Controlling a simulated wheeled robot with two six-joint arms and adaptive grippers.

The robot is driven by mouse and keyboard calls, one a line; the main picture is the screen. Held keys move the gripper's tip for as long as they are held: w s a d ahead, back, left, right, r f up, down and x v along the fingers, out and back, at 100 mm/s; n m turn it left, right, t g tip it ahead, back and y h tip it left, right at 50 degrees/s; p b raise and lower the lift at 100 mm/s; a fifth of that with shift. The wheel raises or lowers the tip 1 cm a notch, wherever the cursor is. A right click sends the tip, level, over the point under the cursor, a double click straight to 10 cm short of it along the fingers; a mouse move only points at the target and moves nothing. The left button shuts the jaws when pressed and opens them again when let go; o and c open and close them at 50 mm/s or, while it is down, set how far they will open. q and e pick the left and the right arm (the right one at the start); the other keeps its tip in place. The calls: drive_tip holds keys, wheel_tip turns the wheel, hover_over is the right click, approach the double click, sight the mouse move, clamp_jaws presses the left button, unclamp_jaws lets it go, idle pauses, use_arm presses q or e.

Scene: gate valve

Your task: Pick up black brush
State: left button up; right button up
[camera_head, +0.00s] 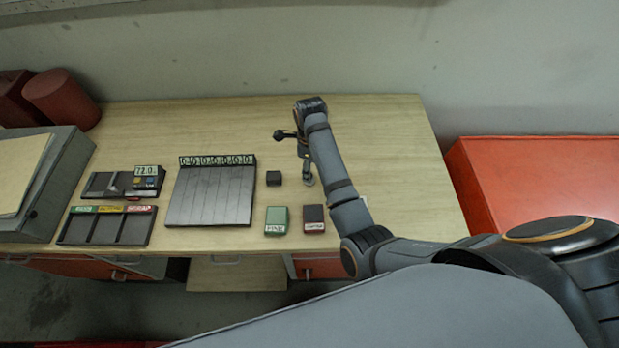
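My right arm comes in from the right and reaches over the middle of the wooden table. My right gripper (294,158) hangs at its end, with one dark finger part to the left and one greyer part lower down; they look spread apart, with nothing seen between them. No bristles or handle show, so I cannot tell whether this is the black brush. My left gripper is not in view.
A grooved dark board (212,195) with number tags lies left of the block. A green box (276,220) and dark red box (313,219) sit near the table's front edge. A three-slot tray (107,228) and a scale-like device (124,184) are farther left. The table's back is clear.

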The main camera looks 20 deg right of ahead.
drive_tip(key=f, duration=0.4)
drive_tip(key=shift+s+a, duration=0.25)
drive_tip(key=shift+s, duration=0.1)
drive_tip(key=shift+w+f, duration=0.1)
drive_tip(key=shift+f, duration=0.4)
clamp_jaws()
